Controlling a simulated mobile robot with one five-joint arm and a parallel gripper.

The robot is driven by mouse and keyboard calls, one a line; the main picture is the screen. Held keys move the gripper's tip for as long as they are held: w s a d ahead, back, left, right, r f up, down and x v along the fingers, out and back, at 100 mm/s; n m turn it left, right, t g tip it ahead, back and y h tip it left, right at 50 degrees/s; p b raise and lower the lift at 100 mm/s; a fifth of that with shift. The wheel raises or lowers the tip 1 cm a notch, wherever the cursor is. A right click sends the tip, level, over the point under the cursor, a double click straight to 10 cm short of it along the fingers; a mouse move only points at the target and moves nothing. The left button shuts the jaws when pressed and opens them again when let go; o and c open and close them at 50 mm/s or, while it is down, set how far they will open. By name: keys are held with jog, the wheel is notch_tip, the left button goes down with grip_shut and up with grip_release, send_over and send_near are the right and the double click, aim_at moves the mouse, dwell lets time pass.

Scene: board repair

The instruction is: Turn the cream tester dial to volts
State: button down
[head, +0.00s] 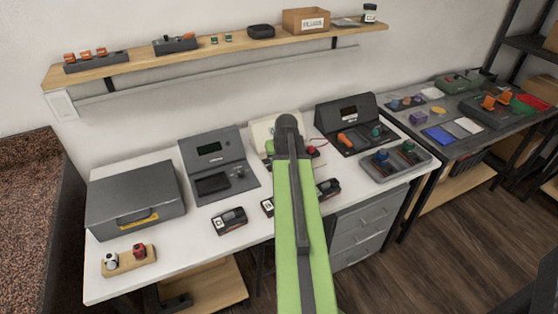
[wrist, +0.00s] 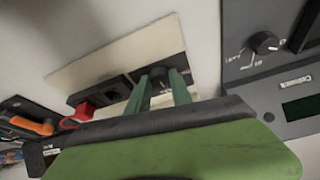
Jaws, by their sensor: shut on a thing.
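The cream tester (head: 262,129) stands at the back of the white table, mostly hidden behind my arm in the head view. In the wrist view its cream face (wrist: 95,62) shows with a dark panel (wrist: 110,92). The small dark dial (wrist: 158,78) on that panel sits between the two green fingers of my gripper (wrist: 160,88). My gripper is shut on the dial. The dial's pointer and its markings are too hidden to read. The fingertips are out of sight in the head view.
A grey tester (head: 215,165) stands to the left; its own knob (wrist: 264,42) shows close by in the wrist view. A red piece (wrist: 80,112) is beside the panel. A dark case with coloured parts (head: 350,125) stands right. Small black modules (head: 229,221) lie in front.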

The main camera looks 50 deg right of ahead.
jog(key=shift+m, duration=0.5)
jog(key=c, duration=1.1)
grip_release()
jog(key=shift+c, duration=0.2)
jog(key=shift+r, duration=0.1)
jog(key=p+v, duration=1.6)
jog(key=v, duration=0.1)
jog(key=shift+a, duration=0.3)
jog(key=shift+w+r, duration=0.1)
jog(key=shift+w, duration=0.05)
